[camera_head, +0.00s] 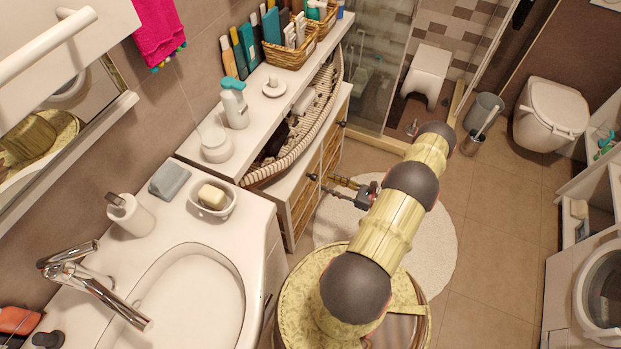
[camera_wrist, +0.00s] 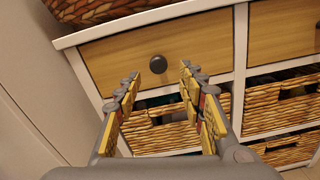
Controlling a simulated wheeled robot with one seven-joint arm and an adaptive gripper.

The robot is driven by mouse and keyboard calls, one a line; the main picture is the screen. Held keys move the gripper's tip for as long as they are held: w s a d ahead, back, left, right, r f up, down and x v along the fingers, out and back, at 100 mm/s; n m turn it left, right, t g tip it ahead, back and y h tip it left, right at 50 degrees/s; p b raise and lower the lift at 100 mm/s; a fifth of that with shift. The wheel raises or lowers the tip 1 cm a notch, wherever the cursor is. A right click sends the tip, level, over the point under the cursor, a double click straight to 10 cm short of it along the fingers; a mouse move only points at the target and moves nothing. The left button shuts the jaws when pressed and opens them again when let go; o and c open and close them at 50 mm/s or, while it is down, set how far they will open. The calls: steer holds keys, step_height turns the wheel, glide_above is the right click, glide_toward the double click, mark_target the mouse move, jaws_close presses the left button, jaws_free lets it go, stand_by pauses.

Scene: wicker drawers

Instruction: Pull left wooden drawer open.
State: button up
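The left wooden drawer (camera_wrist: 125,62) shows in the wrist view with a tan front and a round dark knob (camera_wrist: 158,64). It looks closed, its front level with the white frame. My gripper (camera_wrist: 158,72) is open, with one fingertip on each side below the knob in the picture; I cannot tell whether either touches it. In the head view my gripper (camera_head: 335,188) is beside the cabinet front, close to a dark knob (camera_head: 312,177). My arm hides part of the floor there.
Wicker baskets (camera_wrist: 165,135) sit below the drawer, and a second wooden drawer (camera_wrist: 285,32) is to the right. The white sink counter (camera_head: 255,225) stands close to the cabinet's near end. A round pale rug (camera_head: 440,245) lies on the open floor.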

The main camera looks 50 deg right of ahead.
mark_target(314, 177)
steer(key=shift+b+x, duration=1)
steer(key=shift+x, duration=2.85)
steer(key=shift+a, duration=0.1)
steer(key=c, duration=0.3)
jaws_close()
